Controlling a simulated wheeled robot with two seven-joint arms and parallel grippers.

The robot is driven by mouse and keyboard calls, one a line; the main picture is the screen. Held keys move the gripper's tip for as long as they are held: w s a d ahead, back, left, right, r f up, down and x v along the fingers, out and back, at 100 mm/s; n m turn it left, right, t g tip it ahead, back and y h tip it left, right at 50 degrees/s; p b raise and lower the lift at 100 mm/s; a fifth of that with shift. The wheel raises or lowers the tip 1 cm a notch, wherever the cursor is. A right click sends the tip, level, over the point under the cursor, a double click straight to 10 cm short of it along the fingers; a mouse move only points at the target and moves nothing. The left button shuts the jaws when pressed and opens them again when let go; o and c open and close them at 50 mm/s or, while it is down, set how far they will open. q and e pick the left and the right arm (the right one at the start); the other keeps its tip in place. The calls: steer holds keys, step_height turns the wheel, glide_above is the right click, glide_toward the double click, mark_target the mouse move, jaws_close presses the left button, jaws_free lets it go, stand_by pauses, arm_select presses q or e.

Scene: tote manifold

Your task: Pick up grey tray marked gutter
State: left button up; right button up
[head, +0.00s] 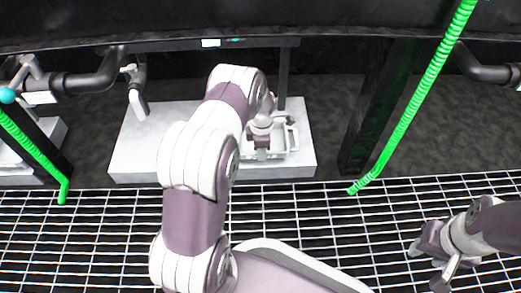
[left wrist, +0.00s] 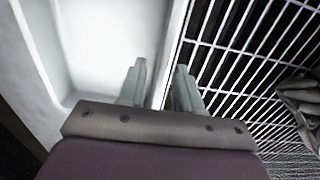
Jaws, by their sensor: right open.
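The light grey tray (head: 291,137) sits on a white block beyond the grating, partly hidden by my left gripper and arm; no marking can be read. In the left wrist view the tray (left wrist: 105,45) fills the upper left, with its wall running between my fingers. My left gripper (head: 262,147) is at the tray's near side. In the left wrist view the left gripper (left wrist: 160,75) has one finger inside the tray and one outside, with a gap beside the wall. My right gripper (head: 428,266) is open and empty over the grating at the lower right.
The white block (head: 140,150) stands behind the metal grating (head: 100,235). Green ribbed hoses (head: 415,105) rise at left and right. Dark pipes (head: 90,80) and a dark post (head: 375,110) stand near the block. The grating is mostly clear.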

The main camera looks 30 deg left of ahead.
arm_select(q)
step_height(320, 180, down, 3)
steer(key=shift+r+b, duration=0.15)
steer(key=shift+b, duration=0.3)
steer(key=shift+r, duration=0.2)
jaws_close()
steer(key=shift+r+p, duration=0.1)
steer(key=shift+p, duration=0.2)
